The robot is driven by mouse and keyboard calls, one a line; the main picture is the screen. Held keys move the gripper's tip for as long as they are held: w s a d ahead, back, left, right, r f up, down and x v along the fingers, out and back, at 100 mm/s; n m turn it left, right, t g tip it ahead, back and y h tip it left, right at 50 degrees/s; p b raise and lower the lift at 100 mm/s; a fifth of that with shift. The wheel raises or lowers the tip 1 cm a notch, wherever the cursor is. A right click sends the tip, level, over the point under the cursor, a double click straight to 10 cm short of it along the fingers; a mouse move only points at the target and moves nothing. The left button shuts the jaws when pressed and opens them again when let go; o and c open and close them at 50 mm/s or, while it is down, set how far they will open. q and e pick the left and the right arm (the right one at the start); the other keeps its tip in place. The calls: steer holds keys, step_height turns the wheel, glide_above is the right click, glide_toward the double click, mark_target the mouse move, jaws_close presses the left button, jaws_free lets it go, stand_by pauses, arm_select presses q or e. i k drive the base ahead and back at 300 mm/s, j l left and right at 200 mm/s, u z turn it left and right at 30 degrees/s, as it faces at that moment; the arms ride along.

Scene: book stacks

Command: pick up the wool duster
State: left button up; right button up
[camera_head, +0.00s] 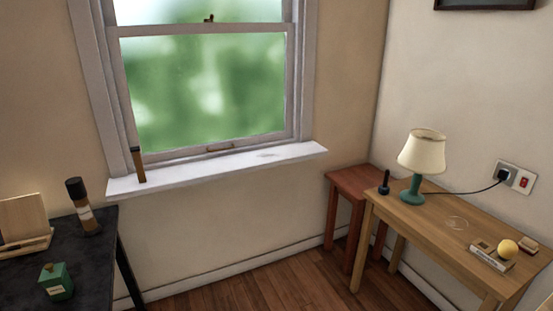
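I cannot single out a wool duster for certain. A slim upright item (138,165) with a dark top and brown lower part stands at the left end of the white windowsill (225,167), close to the window frame. A thicker item (84,207) with a black top, pale band and brown lower part stands slightly tilted on the black table (92,261) at the left. A small dark item (384,183) stands beside the lamp on the wooden table. Neither of my grippers is in view.
The wooden table (430,225) holds a lamp (422,152), a small box or book (490,257) and a yellow ball (508,247). A reddish stool (358,180) stands behind it. A green box (56,282) and wooden stand (22,222) are on the black table. Floor between tables is clear.

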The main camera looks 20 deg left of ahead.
mark_target(384, 189)
steer(key=i+z, duration=0.15)
steer(key=i, duration=0.25)
steer(key=i+j+z, duration=0.15)
steer(key=i, duration=0.25)
steer(key=i+j+z, duration=0.15)
steer(key=i, duration=0.25)
